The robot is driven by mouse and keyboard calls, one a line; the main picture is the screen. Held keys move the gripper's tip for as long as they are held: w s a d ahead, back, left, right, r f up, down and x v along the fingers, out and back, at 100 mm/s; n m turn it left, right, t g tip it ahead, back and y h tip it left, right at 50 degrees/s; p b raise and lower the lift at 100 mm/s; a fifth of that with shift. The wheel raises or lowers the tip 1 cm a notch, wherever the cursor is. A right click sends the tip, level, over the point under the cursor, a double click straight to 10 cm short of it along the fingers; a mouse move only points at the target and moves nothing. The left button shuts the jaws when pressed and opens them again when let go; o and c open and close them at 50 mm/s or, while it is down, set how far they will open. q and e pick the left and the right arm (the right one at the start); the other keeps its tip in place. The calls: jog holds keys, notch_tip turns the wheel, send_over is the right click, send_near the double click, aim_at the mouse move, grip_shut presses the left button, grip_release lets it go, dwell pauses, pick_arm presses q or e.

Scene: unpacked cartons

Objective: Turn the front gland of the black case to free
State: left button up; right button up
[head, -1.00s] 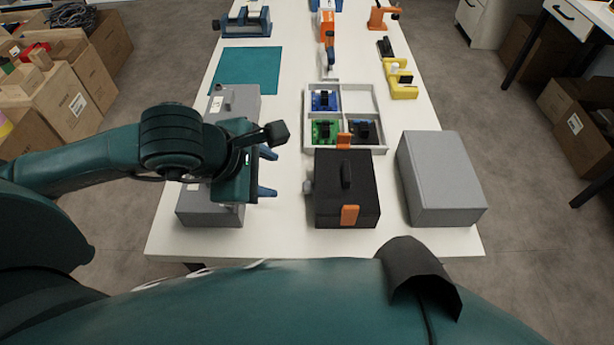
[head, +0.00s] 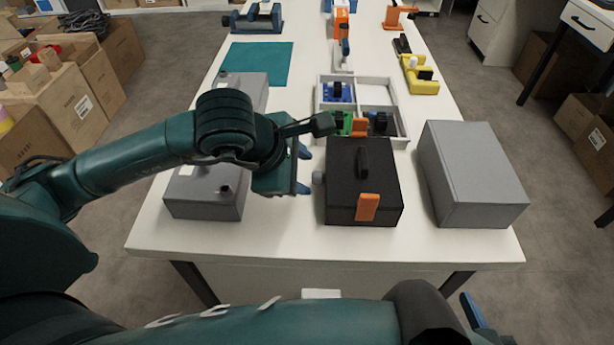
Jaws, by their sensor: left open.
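The black case (head: 345,190) stands on the white table, with a dark handle on top and orange latches at its front and back. A grey gland (head: 318,178) sticks out of its left side; I cannot make out its turn position, and no second gland shows. My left gripper (head: 304,170) is open just left of the case, its two blue fingers pointing right toward the gland. The fingers look close to the gland, but I cannot tell whether they touch it. A blue fingertip, apparently of my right gripper (head: 474,312), shows at the lower right; the rest is hidden.
A grey box (head: 472,175) stands right of the case. Another grey box (head: 205,195) lies under my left arm. A divided tray (head: 400,128) with circuit boards sits right behind the case. The table's front strip is clear.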

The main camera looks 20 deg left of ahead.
aim_at(318, 178)
pick_arm(q)
jog(key=shift+x, duration=1.45)
jog(key=shift+c, duration=0.3)
grip_shut()
